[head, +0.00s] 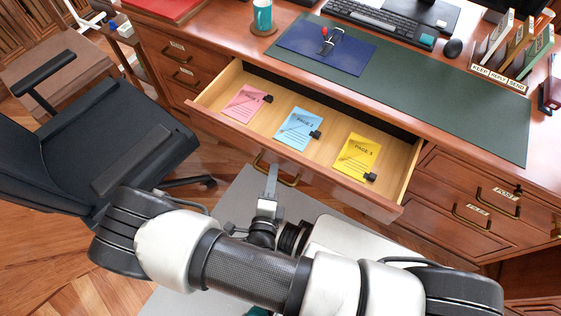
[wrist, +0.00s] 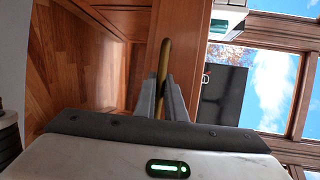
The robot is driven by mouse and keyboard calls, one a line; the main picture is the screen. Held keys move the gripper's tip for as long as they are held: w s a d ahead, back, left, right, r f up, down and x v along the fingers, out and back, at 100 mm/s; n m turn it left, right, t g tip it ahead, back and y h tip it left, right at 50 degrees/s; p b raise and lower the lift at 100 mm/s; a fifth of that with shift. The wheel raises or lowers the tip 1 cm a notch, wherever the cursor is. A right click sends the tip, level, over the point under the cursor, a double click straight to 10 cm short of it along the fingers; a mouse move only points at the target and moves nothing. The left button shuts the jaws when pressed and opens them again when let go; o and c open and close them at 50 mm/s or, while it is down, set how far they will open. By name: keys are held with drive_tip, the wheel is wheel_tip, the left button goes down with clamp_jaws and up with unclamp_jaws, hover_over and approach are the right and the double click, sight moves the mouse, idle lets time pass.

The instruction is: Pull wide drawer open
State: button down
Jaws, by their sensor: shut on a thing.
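The wide drawer (head: 228,126) of the wooden desk stands well open in the head view. Inside lie a pink page (head: 245,103), a blue page (head: 299,129) and a yellow page (head: 357,155), each with a black clip. My gripper (head: 271,180) is at the drawer's front, at its brass handle (head: 287,181). In the wrist view my gripper (wrist: 167,97) is shut on the brass handle (wrist: 163,62), which runs between the two grey fingers. Part of the handle is hidden by the fingers.
A black office chair (head: 95,150) stands close at the left. Side drawers (head: 470,205) flank the wide drawer. On the desk top are a blue folder (head: 326,48), a teal mug (head: 262,16), a keyboard (head: 375,20) and a letter sorter (head: 505,60).

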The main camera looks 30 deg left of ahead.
drive_tip(key=shift+s+a, duration=0.1)
drive_tip(key=shift+s, duration=0.45)
drive_tip(key=c, duration=1.8)
unclamp_jaws()
drive_tip(key=shift+c, duration=0.2)
